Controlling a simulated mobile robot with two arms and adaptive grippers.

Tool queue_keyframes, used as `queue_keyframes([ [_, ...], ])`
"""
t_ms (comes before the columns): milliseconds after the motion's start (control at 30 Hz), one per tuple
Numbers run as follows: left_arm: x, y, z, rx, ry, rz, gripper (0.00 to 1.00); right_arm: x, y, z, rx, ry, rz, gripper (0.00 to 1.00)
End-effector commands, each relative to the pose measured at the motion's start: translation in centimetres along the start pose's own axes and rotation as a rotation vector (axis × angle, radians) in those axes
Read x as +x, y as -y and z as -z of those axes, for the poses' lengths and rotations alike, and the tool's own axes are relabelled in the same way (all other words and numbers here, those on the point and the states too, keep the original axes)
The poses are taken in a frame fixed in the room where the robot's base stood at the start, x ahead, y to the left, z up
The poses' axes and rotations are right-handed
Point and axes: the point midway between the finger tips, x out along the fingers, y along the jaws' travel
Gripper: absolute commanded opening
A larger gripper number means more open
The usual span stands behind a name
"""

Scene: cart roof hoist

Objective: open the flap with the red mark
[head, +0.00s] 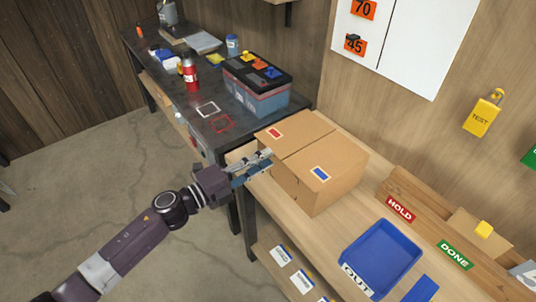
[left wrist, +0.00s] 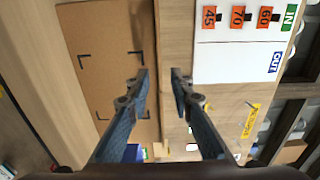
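A brown cardboard box (head: 318,190) stands on the wooden bench with two top flaps lying flat and a seam between them. The flap with the red mark (head: 275,133) is the farther one; the flap with the blue mark (head: 321,174) is nearer. My left gripper (head: 266,160) is at the box's left side, near the seam. In the left wrist view, its fingers (left wrist: 160,78) are apart with nothing between them, and the cardboard (left wrist: 100,95) with black corner marks lies to the left. I cannot tell whether they touch it. My right gripper is in neither view.
A blue tray (head: 381,258) lies right of the box, near the HOLD (head: 400,209) and DONE (head: 455,255) signs. A dark bench (head: 190,117) behind carries a toolbox (head: 257,92) and a red bottle (head: 190,75). The floor at left is clear.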

Motion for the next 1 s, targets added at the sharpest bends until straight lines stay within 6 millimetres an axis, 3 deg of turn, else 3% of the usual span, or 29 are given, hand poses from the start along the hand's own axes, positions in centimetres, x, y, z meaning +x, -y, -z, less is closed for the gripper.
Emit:
queue_keyframes([
  [200, 1.9, 0.0, 0.0, -0.002, 0.0, 0.0, 0.21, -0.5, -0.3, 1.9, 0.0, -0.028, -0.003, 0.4],
  [467, 2.0, -0.1, 0.0, -0.002, 0.001, -0.001, 0.21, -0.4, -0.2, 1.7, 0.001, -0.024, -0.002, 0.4],
  [667, 2.0, -0.1, 0.0, -0.002, 0.002, -0.001, 0.0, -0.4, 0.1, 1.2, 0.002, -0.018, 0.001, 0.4],
  [1000, 2.0, -0.1, 0.0, -0.003, 0.001, -0.001, 0.0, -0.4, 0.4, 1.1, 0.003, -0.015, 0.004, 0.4],
])
